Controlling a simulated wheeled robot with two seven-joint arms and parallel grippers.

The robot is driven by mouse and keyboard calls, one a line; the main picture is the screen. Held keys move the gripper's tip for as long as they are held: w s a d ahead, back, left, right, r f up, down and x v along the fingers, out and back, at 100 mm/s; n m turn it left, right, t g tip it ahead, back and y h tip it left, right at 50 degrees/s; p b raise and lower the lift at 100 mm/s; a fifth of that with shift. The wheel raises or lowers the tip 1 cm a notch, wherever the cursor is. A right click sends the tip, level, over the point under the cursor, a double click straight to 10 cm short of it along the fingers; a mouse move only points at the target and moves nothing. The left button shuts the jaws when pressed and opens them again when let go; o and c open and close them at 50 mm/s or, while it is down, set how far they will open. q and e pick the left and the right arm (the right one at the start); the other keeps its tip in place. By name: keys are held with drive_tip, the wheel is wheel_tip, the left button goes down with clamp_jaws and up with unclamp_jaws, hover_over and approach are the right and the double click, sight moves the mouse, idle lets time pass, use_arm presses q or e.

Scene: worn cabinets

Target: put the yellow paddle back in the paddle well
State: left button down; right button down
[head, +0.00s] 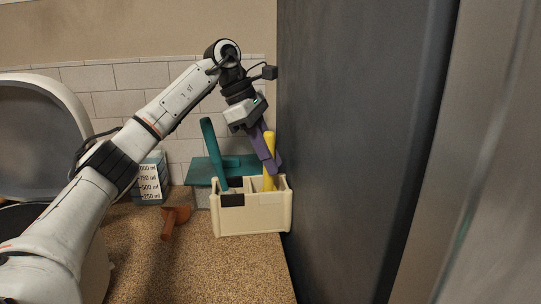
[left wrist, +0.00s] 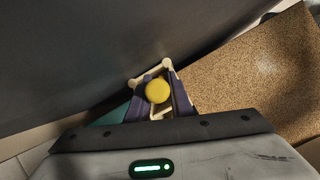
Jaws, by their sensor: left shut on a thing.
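The yellow paddle (head: 269,177) stands about upright, its lower part in the right part of the cream holder (head: 257,221). Its round yellow end (left wrist: 157,91) faces the camera in the left wrist view. My left gripper (head: 271,160), with purple fingers, reaches down from above and is shut on the paddle's upper part. The holder's rim (left wrist: 167,63) shows around the fingers in the left wrist view. The paddle's lower end is hidden by the holder's front wall, so its depth cannot be told. My right gripper is not in view.
A teal paddle (head: 211,150) leans in the holder's left part. A brown scoop-like tool (head: 174,221) and a measuring container (head: 152,180) are to the left. A tall dark panel (head: 350,150) rises close on the right. The speckled counter (head: 215,270) is clear in front.

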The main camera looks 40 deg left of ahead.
use_arm(q)
drive_tip(key=c, duration=1.3)
unclamp_jaws()
drive_tip(key=shift+o, duration=0.2)
drive_tip(key=shift+r, duration=0.15)
drive_tip(key=p+v, duration=0.5)
drive_tip(key=shift+w+d+r+p, duration=0.15)
drive_tip(key=shift+p, duration=0.15)
drive_tip(key=shift+p+v, duration=0.45)
drive_tip(key=shift+v, duration=1.8)
drive_tip(key=shift+w+d, duration=0.1)
